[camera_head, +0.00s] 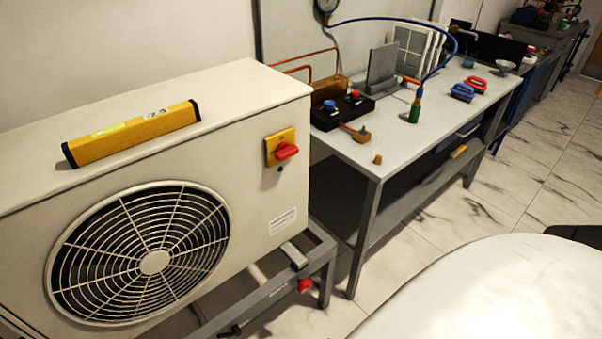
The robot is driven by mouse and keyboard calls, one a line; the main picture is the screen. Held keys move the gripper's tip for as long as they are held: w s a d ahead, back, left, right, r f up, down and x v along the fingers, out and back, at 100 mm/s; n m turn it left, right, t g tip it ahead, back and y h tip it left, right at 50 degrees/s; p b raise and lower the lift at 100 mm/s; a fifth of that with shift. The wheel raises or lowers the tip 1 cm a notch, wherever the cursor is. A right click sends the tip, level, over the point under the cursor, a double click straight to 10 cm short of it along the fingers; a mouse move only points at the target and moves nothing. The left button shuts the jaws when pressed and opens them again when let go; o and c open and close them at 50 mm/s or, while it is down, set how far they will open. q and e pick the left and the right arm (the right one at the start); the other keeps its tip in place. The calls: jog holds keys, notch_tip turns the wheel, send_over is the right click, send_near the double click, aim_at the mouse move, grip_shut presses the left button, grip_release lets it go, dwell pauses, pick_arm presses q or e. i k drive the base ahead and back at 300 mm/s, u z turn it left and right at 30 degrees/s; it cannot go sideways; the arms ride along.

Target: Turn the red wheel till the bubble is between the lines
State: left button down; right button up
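A yellow spirit level (132,132) with black ends lies on top of the white fan unit (272,95). A pale green vial window (108,130) and a small display (157,113) show on the level. The bubble and its lines are too small to make out. A small red wheel (305,285) sits low on the grey metal stand (327,262) under the fan unit, near its right leg. A separate red rotary switch (287,151) sits on a yellow plate on the unit's side. Neither of my grippers is in view.
A black-ended fitting (230,331) juts from the stand.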

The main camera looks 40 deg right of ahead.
aim_at(304, 285)
jog(key=u, duration=0.35)
jog(key=k, duration=0.25)
jog(key=z, duration=0.95)
jog(key=i, duration=0.35)
jog(key=z, duration=0.15)
